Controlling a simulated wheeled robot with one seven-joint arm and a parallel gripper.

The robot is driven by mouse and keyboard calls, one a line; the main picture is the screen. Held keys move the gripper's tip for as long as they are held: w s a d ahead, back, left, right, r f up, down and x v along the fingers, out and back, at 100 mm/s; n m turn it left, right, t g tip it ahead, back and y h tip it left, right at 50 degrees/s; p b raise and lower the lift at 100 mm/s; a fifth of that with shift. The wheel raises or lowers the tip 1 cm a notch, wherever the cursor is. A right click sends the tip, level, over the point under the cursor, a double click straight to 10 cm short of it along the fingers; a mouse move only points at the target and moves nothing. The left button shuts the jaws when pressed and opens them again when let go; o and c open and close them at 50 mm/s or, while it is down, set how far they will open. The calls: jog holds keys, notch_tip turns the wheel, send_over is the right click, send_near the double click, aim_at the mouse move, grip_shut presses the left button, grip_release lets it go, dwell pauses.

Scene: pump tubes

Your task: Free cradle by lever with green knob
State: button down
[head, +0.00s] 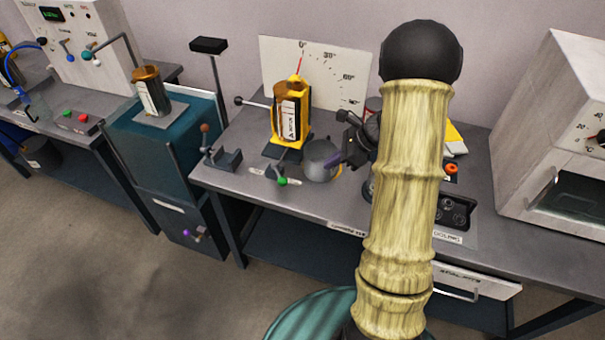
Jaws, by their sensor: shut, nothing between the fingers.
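The yellow cradle (276,122) stands upright on the middle bench and holds a canister with a dark and white label (291,118). A rod with a black ball end (239,101) sticks out to its left. The green knob (282,181) sits low in front of the cradle, at the near end of a short dark lever (287,167). My gripper (336,161) is right of the green knob and apart from it, by the grey pot. It looks shut and empty. My arm hides the bench behind it.
The grey pot (319,160) stands right of the knob, close to my gripper. A dark clamp with a brown knob (221,158) is to the left. An angle board (342,66) with a red pointer stands behind the cradle. A white oven-like box (560,110) is at right.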

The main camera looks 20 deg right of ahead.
aim_at(279, 175)
jog(key=x, duration=1)
jog(key=shift+s+d+f, duration=0.1)
jog(key=shift+f, duration=0.05)
jog(key=shift+w+a, duration=0.3)
jog(key=shift+a, duration=0.3)
jog(key=shift+w+a, duration=0.3)
jog(key=shift+a, duration=0.3)
jog(key=shift+w+a+f, duration=0.2)
jog(key=shift+w+a, duration=0.1)
jog(key=shift+a, duration=0.2)
jog(key=shift+a, duration=0.1)
